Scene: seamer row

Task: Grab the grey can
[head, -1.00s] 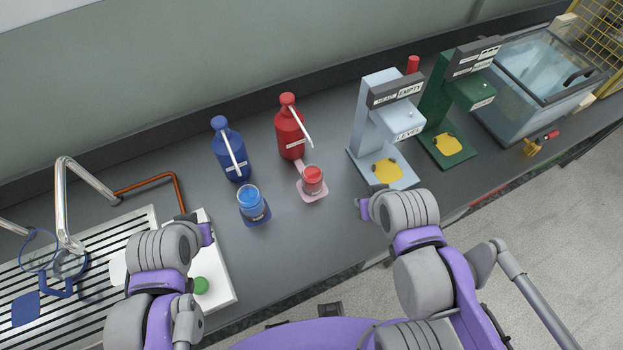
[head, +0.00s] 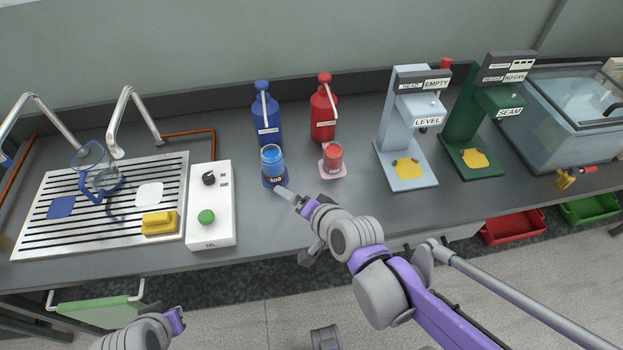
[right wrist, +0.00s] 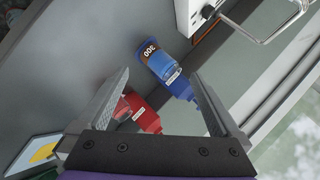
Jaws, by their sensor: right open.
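I see no plainly grey can. A clear container with blue contents and a number label (head: 272,163) stands upright on a blue pad on the bench; it also shows in the right wrist view (right wrist: 158,62). A similar container with red contents (head: 333,156) stands on a pink pad to its right. My right gripper (head: 284,193) is open and empty, its fingertip just in front of the blue container in the head view. In the right wrist view its spread fingers (right wrist: 160,85) frame the blue container beyond them. My left gripper (head: 174,322) is low at left, fingers hidden.
Blue (head: 267,118) and red (head: 323,112) pump bottles stand behind the containers. The level stand (head: 395,140) and green seam stand (head: 460,135) are to the right. A white control box (head: 210,230) and slatted drainer (head: 60,235) are to the left. Bare bench lies between.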

